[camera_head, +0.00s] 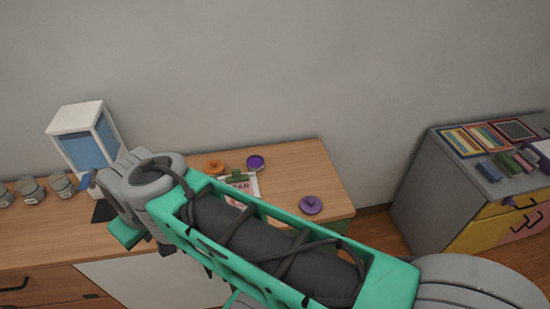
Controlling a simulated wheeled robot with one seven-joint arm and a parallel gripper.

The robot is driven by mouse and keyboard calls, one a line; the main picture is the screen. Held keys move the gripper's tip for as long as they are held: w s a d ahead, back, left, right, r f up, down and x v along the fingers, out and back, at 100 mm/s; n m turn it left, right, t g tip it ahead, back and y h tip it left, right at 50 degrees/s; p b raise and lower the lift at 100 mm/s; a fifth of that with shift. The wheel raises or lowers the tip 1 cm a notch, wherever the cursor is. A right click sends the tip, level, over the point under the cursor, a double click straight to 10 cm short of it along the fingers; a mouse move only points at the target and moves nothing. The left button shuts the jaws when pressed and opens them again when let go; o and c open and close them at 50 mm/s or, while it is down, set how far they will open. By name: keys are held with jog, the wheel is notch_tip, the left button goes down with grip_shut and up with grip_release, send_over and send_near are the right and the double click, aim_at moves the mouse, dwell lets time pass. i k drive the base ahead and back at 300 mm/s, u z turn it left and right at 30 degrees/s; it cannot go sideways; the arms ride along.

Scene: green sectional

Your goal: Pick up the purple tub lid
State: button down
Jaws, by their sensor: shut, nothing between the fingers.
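A round purple lid (311,205) with a small knob lies flat near the right end of the wooden counter. A second round purple item (256,162), with a darker centre, sits farther back on the counter; I cannot tell whether it is a lid or an open tub. My arm crosses the view from the lower right to the left, in front of the counter. I cannot make out my gripper's fingers, and nothing shows touching the purple lid.
An orange lid (213,166), a small green item (237,177) and a printed sheet (248,188) lie near the purple items. A white-and-blue box (86,140) and several grey jars (30,190) stand at left. A grey cabinet (420,190) stands at right, beyond a floor gap.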

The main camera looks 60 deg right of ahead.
aim_at(311, 205)
jog(key=z, duration=2.25)
